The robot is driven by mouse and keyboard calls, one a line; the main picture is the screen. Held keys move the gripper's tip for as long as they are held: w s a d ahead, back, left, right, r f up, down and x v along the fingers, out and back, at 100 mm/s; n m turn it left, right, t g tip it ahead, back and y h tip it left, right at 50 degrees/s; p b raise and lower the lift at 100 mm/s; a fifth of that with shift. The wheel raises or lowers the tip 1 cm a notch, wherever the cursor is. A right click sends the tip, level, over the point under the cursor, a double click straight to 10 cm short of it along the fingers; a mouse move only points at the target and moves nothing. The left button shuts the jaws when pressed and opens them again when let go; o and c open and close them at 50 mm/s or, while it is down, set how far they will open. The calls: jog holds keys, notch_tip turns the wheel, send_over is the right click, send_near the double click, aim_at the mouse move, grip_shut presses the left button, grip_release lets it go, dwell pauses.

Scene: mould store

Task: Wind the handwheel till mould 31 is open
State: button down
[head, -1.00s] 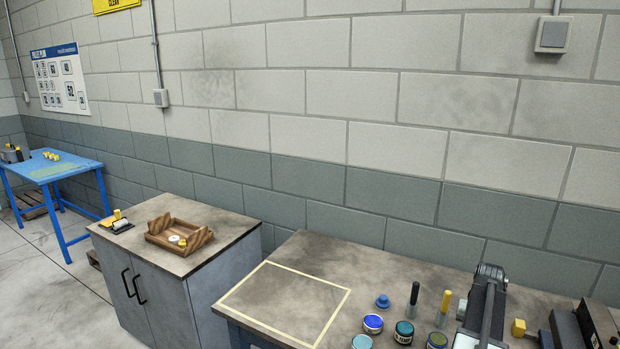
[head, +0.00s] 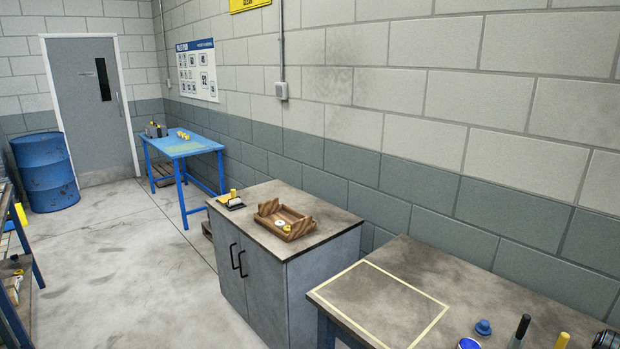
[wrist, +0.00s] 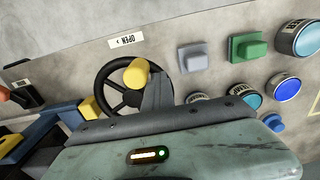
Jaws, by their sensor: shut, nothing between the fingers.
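In the wrist view the dark spoked handwheel (wrist: 106,86) has a yellow knob (wrist: 137,72) on its rim. A white label reading OPEN (wrist: 126,41), upside down in the picture, lies just beyond it. My gripper (wrist: 158,80) is shut and empty, its dark fingers beside the knob and over part of the wheel. I cannot tell whether they touch it. My gripper's housing hides the near side of the wheel. Blue, yellow and grey blocks (wrist: 62,112) stand left of the wheel; no number 31 is readable. The head view shows neither wheel nor gripper.
Blue-grey (wrist: 192,57) and green (wrist: 247,46) blocks and several round tins (wrist: 298,36) stand right of the wheel. In the head view, a cabinet with a wooden tray (head: 290,232) stands left of the bench (head: 420,255). The taped bench area (head: 375,305) is clear.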

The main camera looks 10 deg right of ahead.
jog(key=s, duration=0.4)
jog(key=shift+s+a, duration=0.1)
jog(key=shift+a, duration=0.05)
jog(key=shift+r+p, duration=0.35)
notch_tip(320, 180, up, 8)
jog(key=p, duration=0.8)
jog(key=shift+r, duration=0.25)
jog(key=shift+f, duration=0.1)
